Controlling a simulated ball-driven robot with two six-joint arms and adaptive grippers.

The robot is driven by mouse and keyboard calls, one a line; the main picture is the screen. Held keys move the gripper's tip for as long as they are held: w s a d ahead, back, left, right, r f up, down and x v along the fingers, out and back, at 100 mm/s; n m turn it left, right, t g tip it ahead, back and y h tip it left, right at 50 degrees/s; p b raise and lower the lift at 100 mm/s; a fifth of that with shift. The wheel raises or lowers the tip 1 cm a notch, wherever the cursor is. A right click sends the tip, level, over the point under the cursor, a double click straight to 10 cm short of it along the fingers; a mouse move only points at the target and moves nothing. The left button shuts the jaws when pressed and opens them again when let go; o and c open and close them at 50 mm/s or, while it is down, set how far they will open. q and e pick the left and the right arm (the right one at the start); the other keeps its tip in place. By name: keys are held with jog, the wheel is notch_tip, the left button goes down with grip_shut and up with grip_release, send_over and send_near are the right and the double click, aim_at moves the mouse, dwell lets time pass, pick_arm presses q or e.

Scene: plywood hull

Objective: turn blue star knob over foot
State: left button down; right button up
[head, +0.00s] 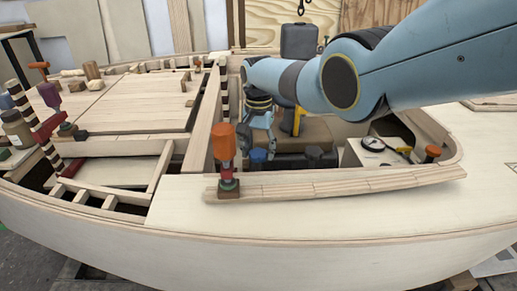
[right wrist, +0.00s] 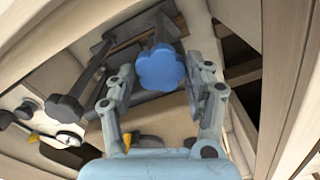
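The blue star knob (head: 258,156) shows low in the hull opening, just below my right gripper (head: 259,143). In the right wrist view the same knob (right wrist: 160,68) is a lobed blue disc on a dark stem, facing the camera. My right gripper (right wrist: 160,82) is open there, with one finger on each side of the knob. I cannot tell whether the fingers touch it. I cannot make out the foot for certain. My left gripper is not in view.
A dark star knob (head: 315,152) stands right of the blue one and also shows in the right wrist view (right wrist: 65,108). An orange-handled clamp (head: 222,142) stands on the near deck plank. A white dial gauge (head: 372,144) lies to the right. Wooden hull edges surround the opening.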

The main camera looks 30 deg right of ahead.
notch_tip(320, 180, up, 12)
dwell(0.6)
jog(key=shift+f, duration=0.1)
